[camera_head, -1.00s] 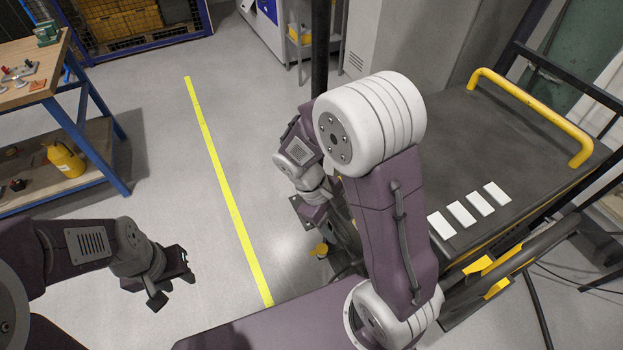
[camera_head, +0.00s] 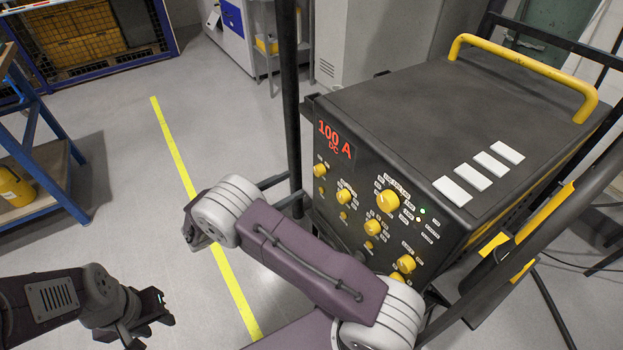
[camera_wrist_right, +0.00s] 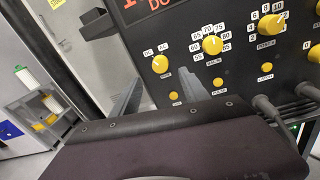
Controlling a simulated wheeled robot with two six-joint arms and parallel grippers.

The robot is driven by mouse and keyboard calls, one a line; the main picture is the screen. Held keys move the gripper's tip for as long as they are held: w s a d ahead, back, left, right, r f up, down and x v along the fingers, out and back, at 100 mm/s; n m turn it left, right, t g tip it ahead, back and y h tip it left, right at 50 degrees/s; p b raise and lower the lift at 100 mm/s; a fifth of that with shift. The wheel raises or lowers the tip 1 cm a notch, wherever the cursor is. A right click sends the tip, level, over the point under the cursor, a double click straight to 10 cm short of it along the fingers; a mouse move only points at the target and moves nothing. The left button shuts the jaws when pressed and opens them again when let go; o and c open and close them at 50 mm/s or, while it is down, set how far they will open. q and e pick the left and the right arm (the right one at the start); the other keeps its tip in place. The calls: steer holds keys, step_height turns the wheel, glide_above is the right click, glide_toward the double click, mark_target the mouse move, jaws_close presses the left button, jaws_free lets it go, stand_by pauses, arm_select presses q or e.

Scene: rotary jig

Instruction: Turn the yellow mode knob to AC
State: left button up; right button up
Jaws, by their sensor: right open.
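The welder's dark front panel (camera_head: 350,200) faces me with a red display (camera_head: 334,140) reading 100 A DC. The yellow mode knob (camera_head: 320,170) is at the panel's upper left, under the display. My left gripper (camera_head: 150,325) looks open and empty over the floor, far from the panel.
Other yellow knobs are close by: the large top knob (camera_head: 388,201), a middle knob (camera_head: 372,227) and a lower one (camera_head: 405,264). A smaller button (camera_wrist_right: 174,96) sits below the mode knob. Cables plug into the panel's lower part. A black post (camera_head: 291,100) stands left of the machine.

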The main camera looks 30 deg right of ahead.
mark_target(316, 173)
steer(key=d, duration=0.5)
steer(key=w+d+b, duration=0.1)
steer(key=d, duration=0.1)
steer(key=shift+d, duration=0.4)
jaws_close()
